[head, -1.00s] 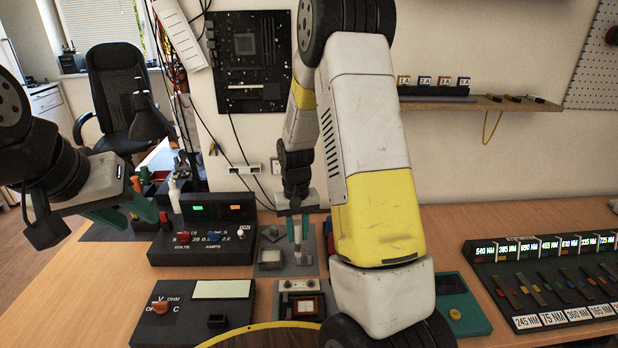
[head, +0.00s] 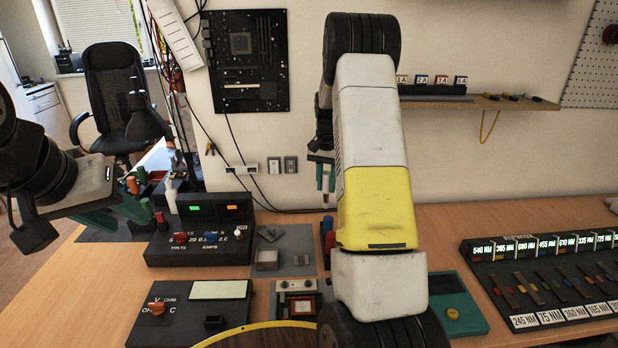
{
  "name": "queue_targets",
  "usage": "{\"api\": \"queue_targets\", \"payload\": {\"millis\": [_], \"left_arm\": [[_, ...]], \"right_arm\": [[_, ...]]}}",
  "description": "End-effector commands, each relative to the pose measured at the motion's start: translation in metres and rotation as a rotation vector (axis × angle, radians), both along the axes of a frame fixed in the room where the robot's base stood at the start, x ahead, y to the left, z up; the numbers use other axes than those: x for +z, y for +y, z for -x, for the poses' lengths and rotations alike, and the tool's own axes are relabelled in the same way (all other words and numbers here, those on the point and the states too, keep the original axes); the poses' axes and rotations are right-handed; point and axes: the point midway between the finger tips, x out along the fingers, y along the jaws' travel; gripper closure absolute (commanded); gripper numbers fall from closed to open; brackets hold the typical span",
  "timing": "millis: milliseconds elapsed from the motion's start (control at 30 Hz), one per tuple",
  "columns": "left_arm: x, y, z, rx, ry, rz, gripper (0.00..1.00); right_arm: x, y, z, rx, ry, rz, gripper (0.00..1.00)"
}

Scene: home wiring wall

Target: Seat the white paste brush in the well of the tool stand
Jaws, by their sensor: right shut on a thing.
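My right gripper (head: 322,178) is raised in front of the wall, left of my large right forearm. It is shut on a slim pale thing (head: 325,180), which looks like the white paste brush; the fingers and forearm hide part of it. Red and blue upright handles (head: 328,232) show behind the forearm's edge, perhaps in the tool stand; its well cannot be made out. My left gripper (head: 118,214) is open and empty, left of the power supply.
A grey mat (head: 295,240) with small blocks lies mid-table. The power supply (head: 200,240) and meter (head: 190,312) stand left of it. A labelled tool rack (head: 540,275) is at right. A shelf (head: 480,103) is on the wall.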

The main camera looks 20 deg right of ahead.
Motion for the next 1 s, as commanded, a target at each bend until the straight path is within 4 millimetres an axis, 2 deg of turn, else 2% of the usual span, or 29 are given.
{"api": "queue_targets", "payload": {"millis": [267,700,1000], "left_arm": [[0.000,0.000,0.000,0.000,0.000,0.000,0.64],[0.000,0.000,0.000,0.000,0.000,0.000,0.64],[0.000,0.000,0.000,0.000,0.000,0.000,0.64]], "right_arm": [[-0.004,0.000,0.000,0.001,0.000,0.000,1.00],[-0.042,0.000,0.000,0.000,0.001,0.000,1.00],[-0.057,0.000,0.000,0.001,0.000,0.000,1.00]]}}
